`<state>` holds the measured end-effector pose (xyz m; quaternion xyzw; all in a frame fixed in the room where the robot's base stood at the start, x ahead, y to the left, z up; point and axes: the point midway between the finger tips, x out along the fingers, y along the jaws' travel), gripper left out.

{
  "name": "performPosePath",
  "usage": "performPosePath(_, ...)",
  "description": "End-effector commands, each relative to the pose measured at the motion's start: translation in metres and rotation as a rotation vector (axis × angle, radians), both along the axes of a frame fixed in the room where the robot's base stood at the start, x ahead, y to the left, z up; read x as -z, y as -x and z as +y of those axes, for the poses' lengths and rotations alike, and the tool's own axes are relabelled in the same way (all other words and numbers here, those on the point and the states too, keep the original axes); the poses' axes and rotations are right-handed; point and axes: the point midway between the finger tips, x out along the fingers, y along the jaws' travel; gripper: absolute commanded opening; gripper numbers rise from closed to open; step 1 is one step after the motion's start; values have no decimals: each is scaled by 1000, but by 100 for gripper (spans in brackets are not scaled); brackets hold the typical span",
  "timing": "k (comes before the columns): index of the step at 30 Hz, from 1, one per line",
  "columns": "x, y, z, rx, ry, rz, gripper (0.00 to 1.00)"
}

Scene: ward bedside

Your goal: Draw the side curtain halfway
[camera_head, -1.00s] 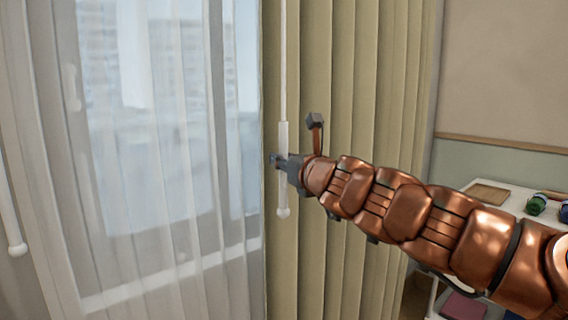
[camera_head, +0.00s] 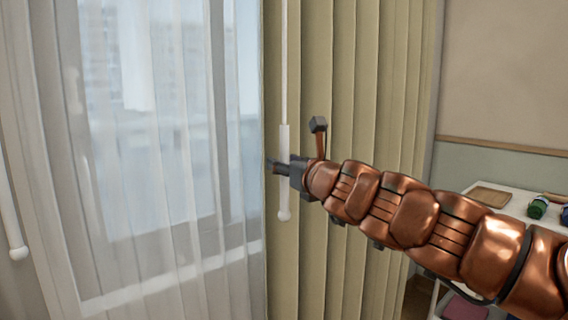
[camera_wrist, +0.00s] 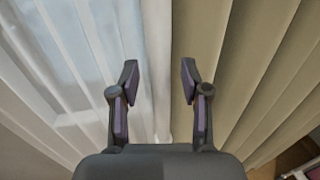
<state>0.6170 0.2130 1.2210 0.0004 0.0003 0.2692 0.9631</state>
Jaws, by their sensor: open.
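The beige side curtain (camera_head: 345,90) hangs in upright folds right of the window, its left edge against the sheer white curtain (camera_head: 150,180). A white pull wand (camera_head: 284,205) with a thicker handle and a round end hangs in front of that edge. My gripper (camera_head: 279,166) is at the wand's handle, with dark fingertips showing on its left. In the wrist view my gripper (camera_wrist: 158,75) is open, its two fingers well apart. A pale upright strip, wand or sheer edge, lies between them, with the beige curtain (camera_wrist: 205,45) to the right. I cannot tell whether a finger touches the wand.
A second white wand (camera_head: 10,215) hangs at the far left. A white shelf unit (camera_head: 515,205) at the right holds a brown board (camera_head: 489,197) and a green item (camera_head: 538,207). My arm crosses in front of the curtain from the right.

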Motion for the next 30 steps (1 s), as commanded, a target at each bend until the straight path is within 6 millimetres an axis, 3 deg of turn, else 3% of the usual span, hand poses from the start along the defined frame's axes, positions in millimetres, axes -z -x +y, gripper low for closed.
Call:
performPosePath(21,0,78,-47,0,-1,0,46)
performPosePath(30,0,96,-57,-1,0,-1,46)
